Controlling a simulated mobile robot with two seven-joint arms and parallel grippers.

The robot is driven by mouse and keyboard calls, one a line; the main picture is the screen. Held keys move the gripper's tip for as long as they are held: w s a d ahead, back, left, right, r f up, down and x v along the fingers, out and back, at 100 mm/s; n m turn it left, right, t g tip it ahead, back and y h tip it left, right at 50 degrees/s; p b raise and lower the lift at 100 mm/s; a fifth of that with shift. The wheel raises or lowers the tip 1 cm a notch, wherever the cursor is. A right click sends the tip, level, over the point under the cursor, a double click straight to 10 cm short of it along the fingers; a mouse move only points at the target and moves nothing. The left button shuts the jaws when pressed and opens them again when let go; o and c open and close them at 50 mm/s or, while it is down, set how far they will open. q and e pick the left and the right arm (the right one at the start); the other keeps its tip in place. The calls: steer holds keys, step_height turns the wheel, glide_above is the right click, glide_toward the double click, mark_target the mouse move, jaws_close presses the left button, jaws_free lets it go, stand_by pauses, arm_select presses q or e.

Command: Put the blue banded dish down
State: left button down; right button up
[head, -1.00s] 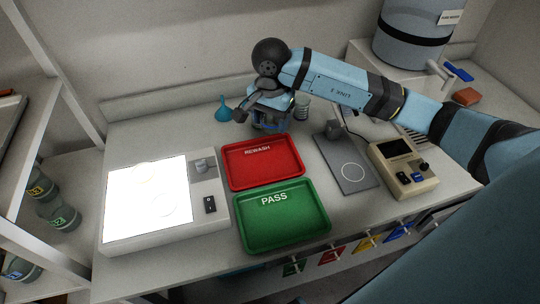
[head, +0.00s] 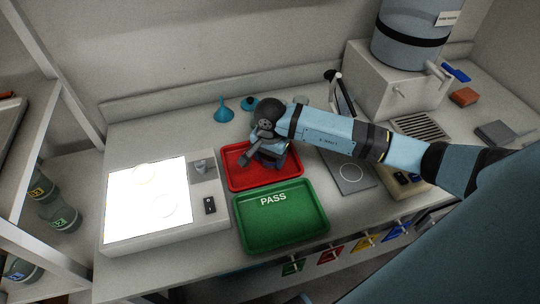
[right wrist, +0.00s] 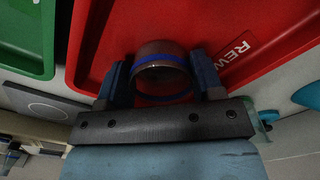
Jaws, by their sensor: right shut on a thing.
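The blue banded dish (right wrist: 160,68) shows in the right wrist view as a clear round glass dish with a blue band. My right gripper (right wrist: 162,80) is shut on it, one finger on each side. Behind the dish in that view is the red REWASH tray (right wrist: 215,25). In the head view my right gripper (head: 268,155) is over the red tray (head: 235,178) and hides the dish and part of the tray. I cannot tell whether the dish touches the tray floor. My left gripper is not in view.
The green PASS tray (head: 280,222) lies in front of the red tray. A lit light box (head: 147,200) stands to the left. Blue funnels (head: 222,112) stand behind. A grey plate with a ring (head: 350,173) and a beige instrument (head: 405,180) are to the right.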

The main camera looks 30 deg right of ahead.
steer(key=o, duration=0.5)
steer(key=shift+f, duration=0.2)
steer(key=shift+c, duration=0.2)
steer(key=o, duration=0.4)
steer(key=shift+o, duration=0.2)
steer(key=shift+r, duration=0.1)
steer(key=shift+r, duration=0.1)
steer(key=shift+r, duration=0.25)
step_height(320, 180, up, 12)
steer(key=b, duration=0.1)
steer(key=shift+f, duration=0.2)
